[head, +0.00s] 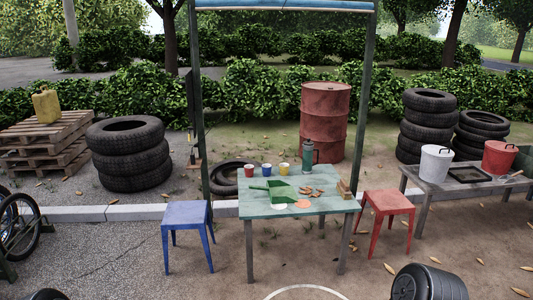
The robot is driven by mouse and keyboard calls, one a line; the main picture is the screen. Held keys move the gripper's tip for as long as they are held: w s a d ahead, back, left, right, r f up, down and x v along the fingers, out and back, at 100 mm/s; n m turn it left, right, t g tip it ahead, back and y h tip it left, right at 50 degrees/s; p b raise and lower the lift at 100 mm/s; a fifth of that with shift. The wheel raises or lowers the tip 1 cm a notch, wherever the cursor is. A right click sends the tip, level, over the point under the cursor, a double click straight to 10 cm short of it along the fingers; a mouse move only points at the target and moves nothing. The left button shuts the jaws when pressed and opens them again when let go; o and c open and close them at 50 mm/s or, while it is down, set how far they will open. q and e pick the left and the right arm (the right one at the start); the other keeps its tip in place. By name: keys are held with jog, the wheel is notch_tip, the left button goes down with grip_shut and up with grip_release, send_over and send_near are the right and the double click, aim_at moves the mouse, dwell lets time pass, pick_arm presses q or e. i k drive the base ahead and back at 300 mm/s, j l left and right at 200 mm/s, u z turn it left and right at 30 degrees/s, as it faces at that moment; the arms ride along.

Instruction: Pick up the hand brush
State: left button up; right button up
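The green table (260,208) stands in the middle of the head view. On it lies a green dustpan-like piece (281,191) with a handle pointing left. A small upright tan and brown block-like thing (343,189) is at the table's right edge; I cannot tell whether it is the hand brush. Several small brown pieces (312,192) lie left of it. No hand brush can be made out for certain at this size. Neither of my grippers is in view.
A blue stool (186,217) and a red stool (387,208) flank the table. Cups and a green flask (307,157) stand at its back. A grey table (411,177) at right bears a white bucket (436,163) and red bucket (499,157). A dark ribbed cylinder (428,284) lies front right.

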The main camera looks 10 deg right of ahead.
aim_at(342, 188)
jog(key=i+l, duration=0.15)
jog(key=i, duration=0.55)
jog(key=i+l, duration=0.1)
jog(key=i, duration=0.55)
jog(key=i+l, duration=0.15)
jog(key=i, duration=0.55)
jog(key=i+l+u, duration=0.1)
jog(key=l, duration=0.25)
jog(key=i+l+u, duration=0.1)
jog(key=l, duration=0.3)
jog(key=i+l+u, duration=0.15)
jog(key=l, duration=0.25)
jog(key=i+l+u, duration=0.1)
jog(key=l, duration=0.3)
jog(key=i+l+u, duration=0.1)
jog(key=l, duration=0.35)
jog(key=i+l+u, duration=0.1)
jog(key=l, duration=0.4)
